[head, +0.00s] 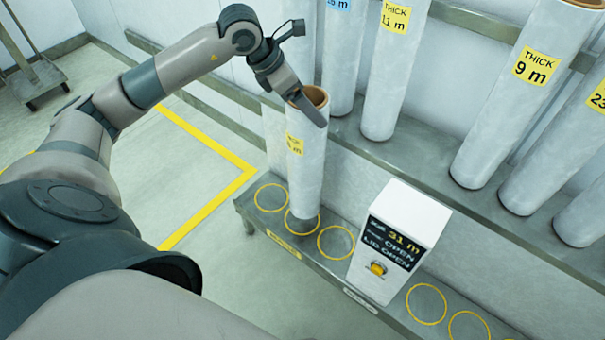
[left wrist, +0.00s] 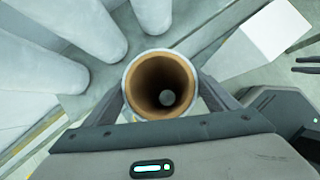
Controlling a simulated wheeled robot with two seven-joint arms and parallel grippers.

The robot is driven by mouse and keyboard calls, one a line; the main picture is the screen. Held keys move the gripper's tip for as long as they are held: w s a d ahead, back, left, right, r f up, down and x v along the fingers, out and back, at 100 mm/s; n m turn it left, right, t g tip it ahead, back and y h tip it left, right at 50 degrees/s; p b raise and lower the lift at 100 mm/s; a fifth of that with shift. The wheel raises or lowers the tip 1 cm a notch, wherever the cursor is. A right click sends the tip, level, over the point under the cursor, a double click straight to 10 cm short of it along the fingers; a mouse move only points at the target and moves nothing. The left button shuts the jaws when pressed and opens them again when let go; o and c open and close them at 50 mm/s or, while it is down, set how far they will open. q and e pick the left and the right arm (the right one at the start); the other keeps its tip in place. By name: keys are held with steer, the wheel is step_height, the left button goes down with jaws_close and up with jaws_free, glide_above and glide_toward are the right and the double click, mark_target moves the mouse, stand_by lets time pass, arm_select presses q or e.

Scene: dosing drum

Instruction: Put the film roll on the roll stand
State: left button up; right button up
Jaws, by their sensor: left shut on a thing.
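The film roll (head: 308,165) is a tall whitish cylinder with a brown core and a yellow label that is hard to read. My left gripper (head: 308,106) is shut on its top rim; the left wrist view looks down into the open core (left wrist: 160,85) between the fingers. The roll is near upright, its lower end over the middle yellow ring of three on the left part of the grey roll stand (head: 268,222). I cannot tell whether it touches the surface. Two dark prongs (left wrist: 306,65) at the left wrist view's right edge may be my right gripper.
A white box (head: 405,230) with a display reading 31 m and LID OPEN stands right of the rings. Several tall rolls (head: 505,95) stand on a shelf behind. A cart (head: 32,75) is at the far left.

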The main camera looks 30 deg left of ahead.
mark_target(306, 143)
arm_select(q)
steer(key=shift+w+a+r+n+y, duration=0.15)
steer(key=shift+a+n, duration=0.2)
steer(key=shift+a, duration=0.1)
steer(key=shift+w+a+r+n+y, duration=0.1)
steer(key=shift+a+n+y, duration=0.05)
steer(key=shift+a+n, duration=0.25)
step_height(306, 143, down, 6)
steer(key=shift+f+b, duration=0.15)
steer(key=shift+b, duration=0.25)
steer(key=shift+f, duration=0.1)
step_height(306, 143, down, 4)
steer(key=shift+r, duration=0.25)
stand_by(0.4)
